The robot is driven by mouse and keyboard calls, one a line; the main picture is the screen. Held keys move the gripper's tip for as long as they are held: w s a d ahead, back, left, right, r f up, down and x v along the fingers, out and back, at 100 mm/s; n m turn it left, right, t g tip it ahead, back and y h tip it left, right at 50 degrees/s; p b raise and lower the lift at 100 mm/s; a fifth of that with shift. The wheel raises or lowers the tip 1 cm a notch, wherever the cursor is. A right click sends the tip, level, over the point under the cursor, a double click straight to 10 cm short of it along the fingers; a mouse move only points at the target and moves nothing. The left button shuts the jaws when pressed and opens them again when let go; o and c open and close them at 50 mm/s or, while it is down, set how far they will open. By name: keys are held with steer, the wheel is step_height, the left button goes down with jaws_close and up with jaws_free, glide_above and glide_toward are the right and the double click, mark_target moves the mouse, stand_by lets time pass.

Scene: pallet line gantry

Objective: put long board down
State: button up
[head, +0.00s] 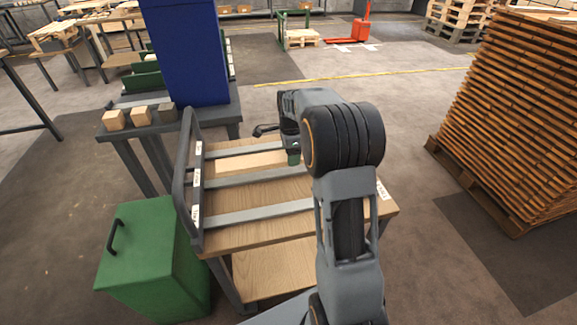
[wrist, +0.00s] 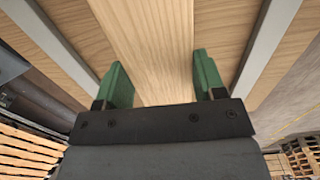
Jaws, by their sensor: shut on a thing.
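The long board (head: 245,164) is a pale wooden plank on the cart, in the far lane between two grey metal strips. In the wrist view the board (wrist: 150,40) runs lengthwise away from me between the two green fingers. My gripper (head: 293,157) is shut on the board near its right end; it also shows in the wrist view (wrist: 163,78). The board lies roughly parallel to the strips. I cannot tell whether it rests on the wooden deck (head: 265,198) or hangs just above it. My arm hides the right part of the cart.
A grey upright frame (head: 184,180) with white labels stands at the cart's left end. A green bin (head: 150,260) stands at the front left. A blue box (head: 190,50) and small wood blocks (head: 140,116) are on a grey table behind. A tall plank stack (head: 510,110) stands right.

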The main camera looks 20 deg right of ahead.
mark_target(289, 170)
steer(key=shift+s+a+f+b, duration=0.1)
steer(key=shift+a+f+b, duration=0.15)
steer(key=shift+f, duration=0.6)
steer(key=shift+s+a+f+b, duration=0.1)
steer(key=shift+a+f, duration=0.15)
steer(key=shift+f, duration=1)
steer(key=shift+f, duration=0.1)
steer(key=o, duration=1.1)
